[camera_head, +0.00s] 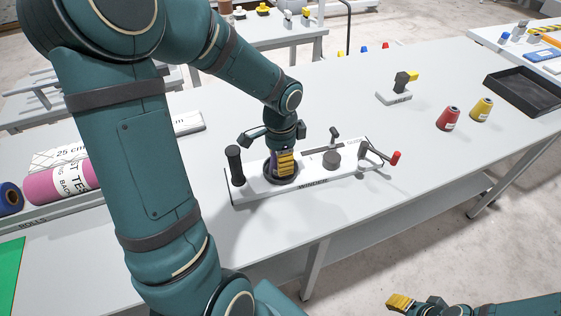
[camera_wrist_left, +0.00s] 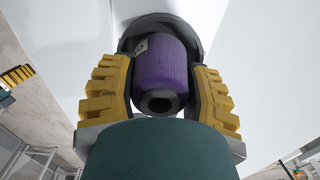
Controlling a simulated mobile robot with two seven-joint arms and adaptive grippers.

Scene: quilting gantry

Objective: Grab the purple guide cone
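The purple guide cone (camera_wrist_left: 160,72) shows in the left wrist view between the yellow-padded fingers of my left gripper (camera_wrist_left: 162,92). One finger is on each side, close to the cone; whether they press on it I cannot tell. A dark round base (camera_wrist_left: 190,42) lies behind the cone. In the head view my left gripper (camera_head: 284,160) points down over the dark disc of the white winder (camera_head: 312,186), and only a sliver of purple shows beside its finger. My right gripper (camera_head: 402,302) is at the bottom edge, away from the table, its opening unclear.
The winder carries a black upright handle (camera_head: 235,165), a grey knob (camera_head: 331,159) and a red-tipped crank (camera_head: 395,158). Red (camera_head: 449,118) and yellow (camera_head: 481,109) cones and a black tray (camera_head: 522,92) stand at right. Rolls (camera_head: 62,184) lie at left.

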